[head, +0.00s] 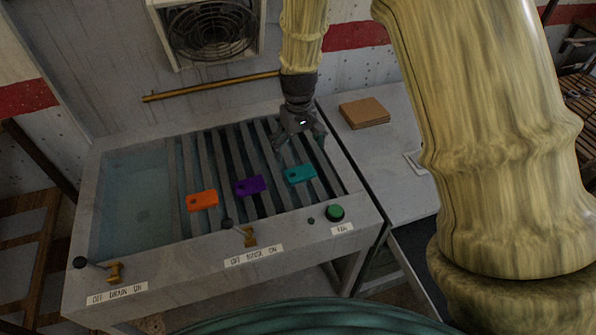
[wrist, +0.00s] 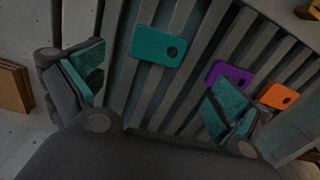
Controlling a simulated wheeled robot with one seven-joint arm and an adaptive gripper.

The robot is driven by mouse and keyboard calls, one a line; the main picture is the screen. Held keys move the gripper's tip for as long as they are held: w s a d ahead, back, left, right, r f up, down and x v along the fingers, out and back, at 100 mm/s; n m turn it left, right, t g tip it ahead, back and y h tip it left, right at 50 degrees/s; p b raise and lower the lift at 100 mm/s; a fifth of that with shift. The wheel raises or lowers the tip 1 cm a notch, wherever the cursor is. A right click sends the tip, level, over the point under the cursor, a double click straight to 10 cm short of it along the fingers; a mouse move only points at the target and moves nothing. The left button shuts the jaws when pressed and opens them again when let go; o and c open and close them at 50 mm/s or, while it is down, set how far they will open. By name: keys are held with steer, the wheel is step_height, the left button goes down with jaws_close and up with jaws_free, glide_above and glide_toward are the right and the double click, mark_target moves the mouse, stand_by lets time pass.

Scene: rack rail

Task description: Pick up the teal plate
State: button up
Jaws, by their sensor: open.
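The teal plate (head: 300,174) lies on the slatted rack, at the right end of a row of three plates. It is a flat rounded rectangle with one round hole, and it also shows in the wrist view (wrist: 158,47), ahead of and between my fingers. My gripper (head: 301,143) is open and empty, above and behind the teal plate in the head view. Its two fingers with teal pads stand wide apart in the wrist view (wrist: 155,85). The purple plate (head: 250,186) lies left of the teal one, and the orange plate (head: 202,200) lies further left.
The rack's slats (head: 225,160) have dark gaps. A water basin (head: 135,205) is at left. Two levers, the drain (head: 100,268) and rinse (head: 240,233), and a green button (head: 335,212) line the front edge. A brown stack (head: 364,112) sits on the right-hand table.

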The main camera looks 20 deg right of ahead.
mark_target(299, 171)
steer(key=f, duration=0.3)
steer(key=shift+w+d+f+p, duration=0.15)
steer(key=shift+d+f+p, duration=0.05)
steer(key=shift+f+p, duration=0.2)
steer(key=shift+s+f, duration=0.2)
steer(key=f+p, duration=0.2)
steer(key=shift+w+f, duration=0.2)
steer(key=shift+f, duration=0.15)
steer(key=shift+f+p, duration=0.5)
steer(key=shift+f, duration=0.65)
steer(key=shift+c, duration=0.2)
steer(key=c, duration=1.1)
